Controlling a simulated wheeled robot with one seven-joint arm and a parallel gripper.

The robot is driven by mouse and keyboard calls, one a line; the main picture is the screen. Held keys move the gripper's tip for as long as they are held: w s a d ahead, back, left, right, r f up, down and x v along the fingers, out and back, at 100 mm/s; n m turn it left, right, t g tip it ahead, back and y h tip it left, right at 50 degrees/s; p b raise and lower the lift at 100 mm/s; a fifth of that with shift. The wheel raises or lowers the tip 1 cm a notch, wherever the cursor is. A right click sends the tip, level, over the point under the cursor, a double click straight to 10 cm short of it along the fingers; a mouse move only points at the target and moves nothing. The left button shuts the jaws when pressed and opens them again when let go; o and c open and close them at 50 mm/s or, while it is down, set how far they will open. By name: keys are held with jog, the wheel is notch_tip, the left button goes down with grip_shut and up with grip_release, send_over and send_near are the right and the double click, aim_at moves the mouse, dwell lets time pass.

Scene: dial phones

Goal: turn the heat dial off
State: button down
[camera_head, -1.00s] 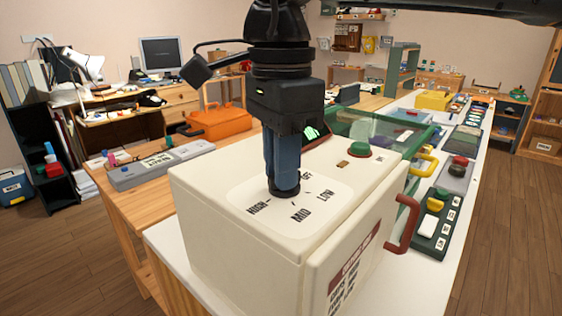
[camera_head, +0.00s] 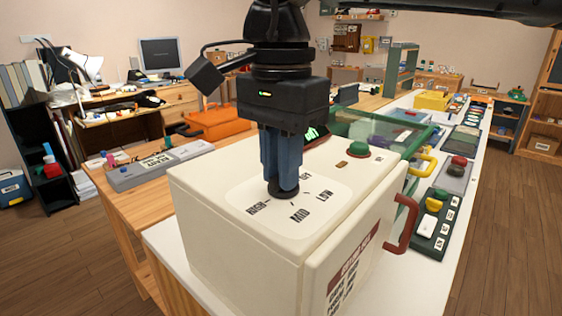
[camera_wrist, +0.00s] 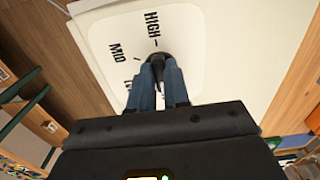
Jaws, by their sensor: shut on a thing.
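The heat dial (camera_head: 281,192) is a small black knob on the white label plate on top of a cream box (camera_head: 215,215). HIGH, MID, LOW and a partly hidden OFF are printed around it. My gripper (camera_head: 281,186) points straight down, its blue fingers shut on the dial. In the wrist view the dial (camera_wrist: 157,58) shows between the fingertips (camera_wrist: 160,68), with HIGH and MID beside it. The dial's pointer is hidden by the fingers, so I cannot tell its setting.
A green button (camera_head: 358,146) sits on the box top behind the dial. A red handle (camera_head: 402,222) sticks out at the box's right side. A grey labelled panel (camera_head: 155,166) lies on the wooden table at left. A green panel with knobs (camera_head: 432,225) stands at right.

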jog(key=shift+r, duration=0.1)
jog(key=c, duration=1.1)
grip_release()
notch_tip(320, 180, up, 8)
jog(key=shift+f, duration=0.15)
jog(key=shift+s, duration=0.1)
